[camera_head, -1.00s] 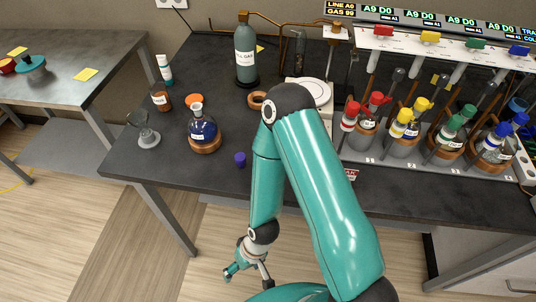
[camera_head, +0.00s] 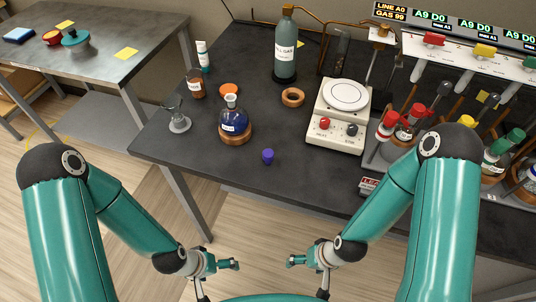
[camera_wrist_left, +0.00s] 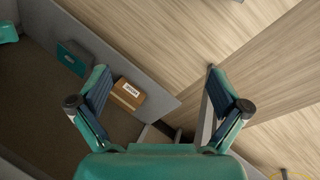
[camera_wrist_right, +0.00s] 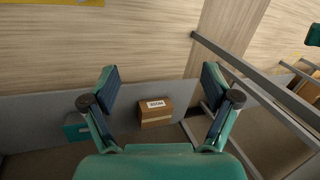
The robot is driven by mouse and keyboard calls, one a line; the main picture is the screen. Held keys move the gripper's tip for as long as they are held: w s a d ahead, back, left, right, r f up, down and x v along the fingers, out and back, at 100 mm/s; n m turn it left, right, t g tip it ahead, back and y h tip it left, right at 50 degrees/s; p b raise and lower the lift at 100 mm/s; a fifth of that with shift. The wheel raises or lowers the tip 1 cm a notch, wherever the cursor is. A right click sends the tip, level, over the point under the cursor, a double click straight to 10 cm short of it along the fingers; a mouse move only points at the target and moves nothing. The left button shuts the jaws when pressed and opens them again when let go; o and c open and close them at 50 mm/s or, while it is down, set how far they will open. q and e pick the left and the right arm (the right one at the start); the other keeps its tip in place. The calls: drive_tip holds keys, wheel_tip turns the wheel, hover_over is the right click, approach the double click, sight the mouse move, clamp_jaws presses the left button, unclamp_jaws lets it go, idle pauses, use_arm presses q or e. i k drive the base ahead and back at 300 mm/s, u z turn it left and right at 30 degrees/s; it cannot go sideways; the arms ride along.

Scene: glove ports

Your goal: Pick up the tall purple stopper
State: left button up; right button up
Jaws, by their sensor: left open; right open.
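The purple stopper (camera_head: 267,156) stands on the dark bench near its front edge, to the right of the round flask of blue liquid (camera_head: 234,124). Nothing touches it. My left gripper (camera_head: 234,265) is in front of the bench, below and to the left of the stopper; its fingers are spread and empty in the left wrist view (camera_wrist_left: 158,90). My right gripper (camera_head: 291,261) is also in front of the bench, below the stopper and to its right; its fingers are spread and empty in the right wrist view (camera_wrist_right: 160,88).
A hot plate (camera_head: 338,110) stands right of the stopper, with a cork ring (camera_head: 293,97) and a gas bottle (camera_head: 285,46) behind. A glass funnel (camera_head: 178,119) and brown bottle (camera_head: 195,84) stand left. Bench around the stopper is clear.

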sight(268, 153)
drive_tip(key=z, duration=0.95)
drive_tip(key=k, duration=1.1)
drive_tip(key=u, duration=0.85)
drive_tip(key=i, duration=1)
drive_tip(key=z, duration=0.1)
